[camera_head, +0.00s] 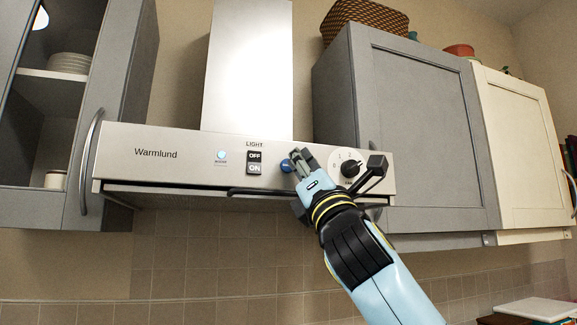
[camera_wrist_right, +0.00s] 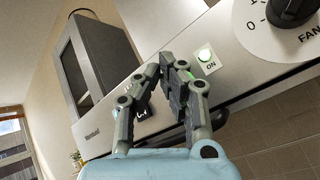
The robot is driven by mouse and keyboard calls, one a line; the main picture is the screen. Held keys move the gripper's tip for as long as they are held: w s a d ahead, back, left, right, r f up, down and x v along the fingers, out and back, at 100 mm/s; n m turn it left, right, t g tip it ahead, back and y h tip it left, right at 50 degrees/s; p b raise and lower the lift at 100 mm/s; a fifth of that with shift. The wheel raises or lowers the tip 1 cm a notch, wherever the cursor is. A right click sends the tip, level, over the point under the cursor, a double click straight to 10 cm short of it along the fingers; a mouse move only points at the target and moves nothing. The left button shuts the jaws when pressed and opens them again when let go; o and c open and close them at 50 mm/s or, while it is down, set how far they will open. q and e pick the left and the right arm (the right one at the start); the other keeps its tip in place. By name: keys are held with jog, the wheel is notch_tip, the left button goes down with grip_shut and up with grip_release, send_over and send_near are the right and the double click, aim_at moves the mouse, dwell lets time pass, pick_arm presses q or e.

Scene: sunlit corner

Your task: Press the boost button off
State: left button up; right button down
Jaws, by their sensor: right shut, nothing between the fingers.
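On the hood's front panel (camera_head: 185,166), a small round button (camera_head: 221,155) glows light blue, left of the light switch; its label is too small to read, so I cannot confirm it is the boost button. A blue round part (camera_head: 286,165) shows beside my right gripper (camera_head: 299,157), partly hidden by it. My right gripper is shut and empty, in front of the panel between the light switch and the fan knob. Contact with the panel is unclear. My left gripper is not in view.
The light switch (camera_head: 254,161) marked OFF and ON sits left of my gripper. The fan knob (camera_head: 350,168) is on its right. Tiled wall (camera_head: 200,255) lies below.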

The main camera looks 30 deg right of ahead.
jog(key=shift+w, duration=0.1)
dwell(0.3)
jog(key=shift+w+d, duration=0.1)
jog(key=shift+w, duration=0.3)
dwell(0.4)
jog(key=shift+s, duration=0.55)
jog(key=s+a+p, duration=0.1)
jog(key=s+p, duration=0.1)
jog(key=s, duration=0.3)
jog(key=shift+s+a, duration=0.3)
jog(key=shift+s, duration=0.1)
dwell(0.7)
